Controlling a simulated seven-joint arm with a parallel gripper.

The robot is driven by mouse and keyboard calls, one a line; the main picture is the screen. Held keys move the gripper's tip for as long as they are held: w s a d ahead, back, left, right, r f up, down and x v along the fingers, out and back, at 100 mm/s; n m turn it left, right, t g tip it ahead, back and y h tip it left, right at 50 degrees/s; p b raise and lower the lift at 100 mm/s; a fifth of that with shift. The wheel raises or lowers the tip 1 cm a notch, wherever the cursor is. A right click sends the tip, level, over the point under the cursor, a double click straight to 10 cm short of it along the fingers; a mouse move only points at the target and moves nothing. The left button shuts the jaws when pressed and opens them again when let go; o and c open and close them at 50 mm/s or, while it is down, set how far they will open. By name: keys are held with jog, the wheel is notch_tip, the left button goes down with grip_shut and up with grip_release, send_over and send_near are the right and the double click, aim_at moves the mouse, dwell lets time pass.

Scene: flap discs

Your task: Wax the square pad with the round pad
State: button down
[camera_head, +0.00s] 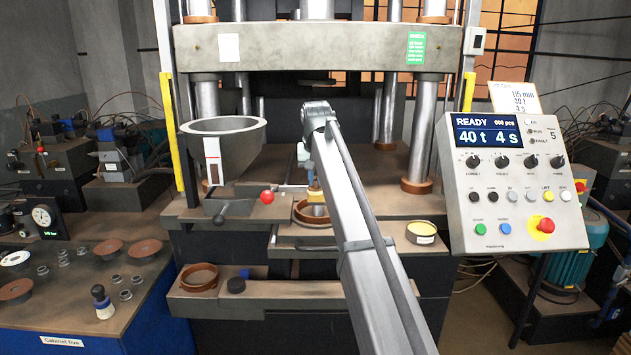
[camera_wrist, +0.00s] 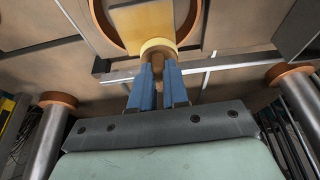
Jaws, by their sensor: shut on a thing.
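My gripper (camera_wrist: 158,88) has blue fingers, closed on the brown grip of a cream round pad (camera_wrist: 157,46). In the head view my gripper (camera_head: 313,180) points down above a brown ring (camera_head: 301,214) on the press bed, mostly behind my arm. In the wrist view a yellow square pad (camera_wrist: 137,22) lies within that ring (camera_wrist: 193,22), cut off by the top edge. The round pad overlaps the square pad's near edge in the picture. I cannot tell whether the two touch.
A round tin with yellow contents (camera_head: 421,231) stands right of the ring. A hopper (camera_head: 222,125) and a red-knobbed lever (camera_head: 267,197) are at left. A brown cup (camera_head: 199,277) and a black round piece (camera_head: 236,286) sit on the front shelf. Press columns (camera_head: 420,130) flank the bed.

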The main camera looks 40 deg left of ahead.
jog(key=shift+w+a, duration=0.4)
jog(key=shift+s+d+r, duration=0.1)
jog(key=shift+d+r, duration=0.05)
jog(key=shift+r, duration=3.9)
jog(key=w+d+f+m+h, duration=0.1)
jog(key=w+d+f+m, duration=0.2)
jog(key=d, duration=1.1)
jog(key=w+d+f+m+t+h, duration=0.1)
jog(key=w+d+f+m, duration=0.1)
jog(key=d, duration=1.1)
jog(key=w+d+f+m, duration=0.3)
jog(key=d, duration=1.1)
jog(key=s+d+f, duration=0.1)
jog(key=d+f, duration=0.9)
jog(key=d, duration=0.3)
jog(key=d+f+m, duration=0.1)
jog(key=d+f, duration=0.9)
jog(key=d, duration=0.4)
jog(key=s+d+f+h, duration=0.1)
jog(key=d+f, duration=0.9)
jog(key=d, duration=0.4)
jog(key=shift+s+d+f, duration=0.2)
jog(key=shift+s+f, duration=0.1)
jog(key=shift+s, duration=0.05)
jog(key=shift+a, duration=0.1)
